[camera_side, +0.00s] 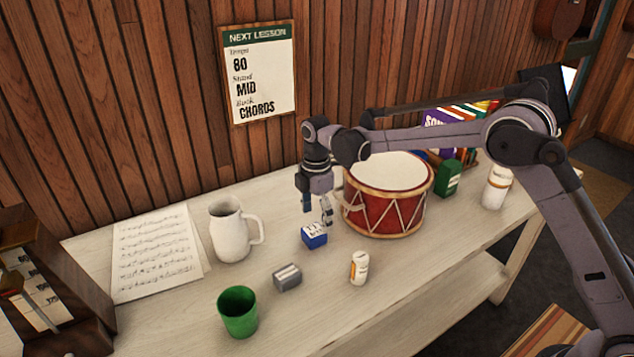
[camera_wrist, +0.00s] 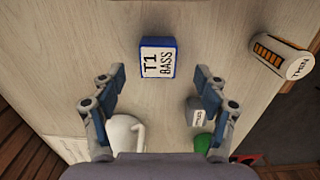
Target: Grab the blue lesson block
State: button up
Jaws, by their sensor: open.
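The blue block (camera_side: 314,238) stands on the pale table in front of the drum. In the wrist view the blue block (camera_wrist: 158,58) shows a white top face reading "T1 BASS", ahead of the fingers and roughly centred between them. My gripper (camera_side: 316,217) is above the block in the side view, pointing down. In the wrist view my gripper (camera_wrist: 160,88) has its two fingers wide apart with nothing between them. The fingers look clear of the block; the exact gap is hard to tell.
A red drum (camera_side: 388,205) stands close behind the block. A white jug (camera_side: 231,230), a grey block (camera_side: 288,277), a white-orange bottle (camera_side: 359,268) and a green cup (camera_side: 238,312) stand around it. Sheet music (camera_side: 155,255) lies at the left. A green block (camera_side: 448,178) and white bottle (camera_side: 496,186) stand right.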

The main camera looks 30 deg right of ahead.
aim_at(314, 230)
jog(key=shift+w+a+f, duration=0.1)
jog(key=shift+a+f, duration=0.05)
jog(key=shift+f, duration=1.25)
jog(key=shift+w+a+f, duration=0.1)
jog(key=shift+f, duration=1.25)
jog(key=c, duration=1.2)
